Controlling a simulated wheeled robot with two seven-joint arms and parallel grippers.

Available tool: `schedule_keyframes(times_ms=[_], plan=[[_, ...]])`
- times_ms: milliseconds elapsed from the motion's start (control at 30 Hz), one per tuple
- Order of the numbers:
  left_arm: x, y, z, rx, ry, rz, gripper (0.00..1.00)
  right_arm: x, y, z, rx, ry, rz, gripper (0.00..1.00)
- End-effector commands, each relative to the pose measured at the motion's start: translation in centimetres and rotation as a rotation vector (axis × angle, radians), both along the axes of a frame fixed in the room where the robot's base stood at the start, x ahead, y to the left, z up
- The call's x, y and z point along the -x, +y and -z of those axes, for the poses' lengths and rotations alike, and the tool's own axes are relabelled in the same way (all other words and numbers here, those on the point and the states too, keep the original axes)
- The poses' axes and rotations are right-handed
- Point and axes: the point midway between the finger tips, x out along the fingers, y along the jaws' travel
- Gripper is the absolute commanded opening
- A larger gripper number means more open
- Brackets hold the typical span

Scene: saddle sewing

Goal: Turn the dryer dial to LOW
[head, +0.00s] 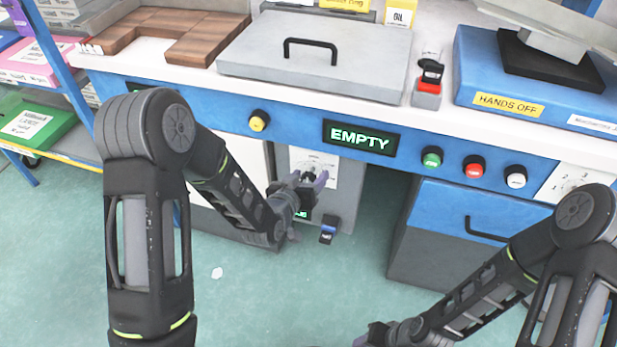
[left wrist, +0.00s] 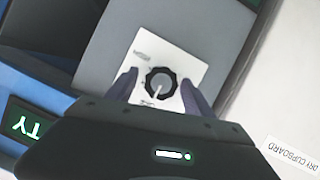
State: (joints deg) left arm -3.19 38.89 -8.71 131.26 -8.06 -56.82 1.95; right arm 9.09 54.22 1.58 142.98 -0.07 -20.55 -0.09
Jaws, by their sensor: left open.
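The dryer dial (left wrist: 160,84) is a black ridged knob with a pale pointer line, on a white label plate (left wrist: 143,58) on a grey panel. Its pointer slants toward the lower left in the left wrist view; the plate's markings are too small to read. In the head view, the plate (head: 322,165) shows behind my left gripper (head: 310,180). My left gripper is open, with one finger on each side of the dial in the left wrist view (left wrist: 160,92). I cannot tell whether the fingers touch it. My right gripper (head: 367,339) is low at the bottom edge, mostly cut off.
A green-lit EMPTY display (head: 361,138) sits on the blue counter front, with a yellow knob (head: 259,121) to its left. Green, red and white buttons lie to its right. A blue switch (head: 328,233) juts out below the dial panel. Open floor lies in front.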

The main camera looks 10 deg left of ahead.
Motion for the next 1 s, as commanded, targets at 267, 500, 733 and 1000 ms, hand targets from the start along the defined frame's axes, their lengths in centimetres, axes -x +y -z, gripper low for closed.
schedule_keyframes(times_ms=[267,500,733,1000], plan=[[0.02,-0.01,-0.03,0.0,0.0,0.0,0.53,0.0,0.01,-0.01,0.0,0.0,0.0,0.36],[0.03,-0.01,-0.03,0.0,0.0,0.0,0.33,0.0,0.0,-0.01,0.0,0.0,0.0,0.36],[0.03,0.0,-0.03,0.0,0.0,0.0,0.14,0.0,0.01,-0.01,0.0,0.0,0.0,0.36],[0.03,-0.01,-0.03,-0.001,0.0,0.0,0.0,0.0,0.0,-0.01,0.0,0.0,0.0,0.36]])
